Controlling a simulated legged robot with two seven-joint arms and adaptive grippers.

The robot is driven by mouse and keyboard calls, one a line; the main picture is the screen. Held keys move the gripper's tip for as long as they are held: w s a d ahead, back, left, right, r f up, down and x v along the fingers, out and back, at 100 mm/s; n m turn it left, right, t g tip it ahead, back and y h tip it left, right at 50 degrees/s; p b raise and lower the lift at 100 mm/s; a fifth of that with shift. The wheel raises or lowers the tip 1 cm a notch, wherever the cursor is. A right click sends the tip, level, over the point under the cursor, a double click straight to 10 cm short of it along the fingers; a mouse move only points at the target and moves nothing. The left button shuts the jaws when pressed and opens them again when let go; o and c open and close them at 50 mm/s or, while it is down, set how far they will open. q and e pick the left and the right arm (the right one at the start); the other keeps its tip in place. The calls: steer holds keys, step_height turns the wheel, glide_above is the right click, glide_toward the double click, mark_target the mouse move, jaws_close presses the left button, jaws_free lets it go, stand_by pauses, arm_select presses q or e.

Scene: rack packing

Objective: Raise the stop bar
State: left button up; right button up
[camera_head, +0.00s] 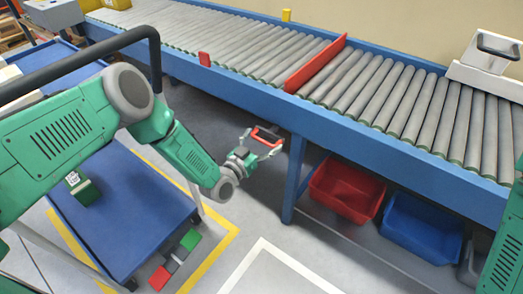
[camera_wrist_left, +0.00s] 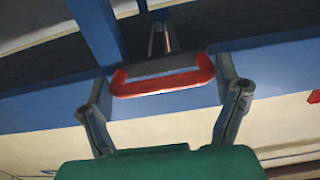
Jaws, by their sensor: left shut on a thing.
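The red stop bar (camera_head: 315,65) lies across the rollers of the conveyor in the head view, with its near end at the blue side rail. It appears to stand above the roller tops. A red U-shaped handle (camera_head: 267,136) is just off the conveyor's near side, below the rail. In the left wrist view the handle (camera_wrist_left: 165,88) sits before a metal rod and blue frame. My left gripper (camera_head: 262,139) is shut on the red handle, with one finger at each end of it. My right gripper is not in view.
The roller conveyor (camera_head: 240,88) runs across the top. Under it are a red bin (camera_head: 345,190) and a blue bin (camera_head: 420,228), beside a blue leg (camera_head: 294,175). A blue cart (camera_head: 135,235) holding a green box (camera_head: 83,188) is at the left. A white-grey box (camera_head: 487,62) sits at the right.

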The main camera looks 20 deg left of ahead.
arm_select(q)
steer(key=shift+w+a+r, duration=0.1)
steer(key=shift+a+r, duration=0.05)
steer(key=shift+r, duration=0.15)
steer(key=o, duration=1.5)
steer(key=shift+r, duration=0.1)
steer(key=shift+f, duration=0.2)
